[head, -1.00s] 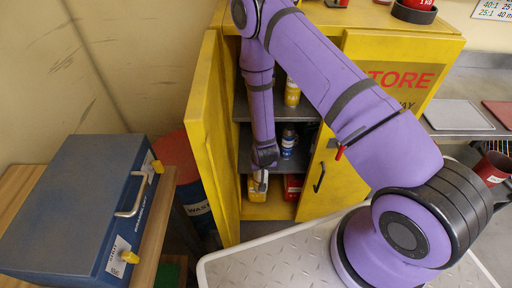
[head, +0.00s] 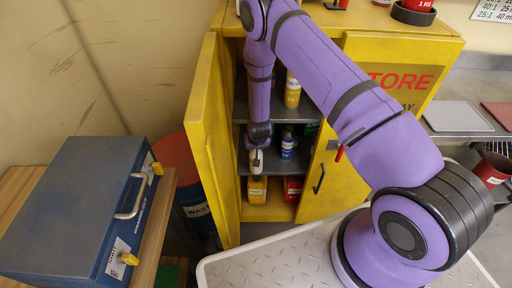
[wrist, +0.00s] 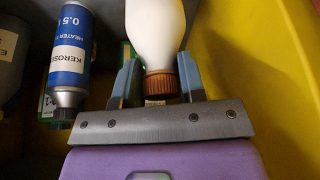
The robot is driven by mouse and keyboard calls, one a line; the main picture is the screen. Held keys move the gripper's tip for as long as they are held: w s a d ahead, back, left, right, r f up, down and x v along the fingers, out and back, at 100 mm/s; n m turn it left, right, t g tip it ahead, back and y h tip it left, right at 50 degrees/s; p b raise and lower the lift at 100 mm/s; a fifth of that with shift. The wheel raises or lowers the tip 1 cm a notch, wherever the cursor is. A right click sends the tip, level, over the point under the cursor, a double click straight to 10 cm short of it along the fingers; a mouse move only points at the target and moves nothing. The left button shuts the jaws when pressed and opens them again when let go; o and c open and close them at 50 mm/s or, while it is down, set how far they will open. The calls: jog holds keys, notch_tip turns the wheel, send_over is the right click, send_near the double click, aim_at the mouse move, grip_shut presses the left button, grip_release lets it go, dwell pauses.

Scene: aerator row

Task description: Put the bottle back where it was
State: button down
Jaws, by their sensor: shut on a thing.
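A white bottle (wrist: 156,30) with a brown ribbed cap (wrist: 161,84) is between the two fingers of my gripper (wrist: 160,82) in the wrist view. The fingers are shut on it at the cap end. In the head view my gripper (head: 257,160) hangs inside the open yellow cabinet (head: 270,212), at about middle shelf height. A small pale part of the bottle (head: 257,166) shows there below the arm. I cannot tell whether the bottle touches the shelf (head: 268,166).
A blue-and-silver kerosene bottle (wrist: 72,50) stands close beside it, also seen in the head view (head: 288,145). A yellow container (head: 257,190) and a red one (head: 293,187) are below. The open cabinet door (head: 210,130) bounds the left side.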

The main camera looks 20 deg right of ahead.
jog(key=shift+f, duration=0.25)
jog(key=c, duration=0.7)
grip_release()
jog(key=shift+s+f, duration=0.1)
jog(key=s+r, duration=0.1)
jog(key=s, duration=0.3)
jog(key=s+a+r, duration=0.1)
jog(key=s+r, duration=0.1)
jog(key=s, duration=0.3)
jog(key=s+a+r, duration=0.1)
jog(key=s, duration=0.3)
jog(key=shift+s+r, duration=0.4)
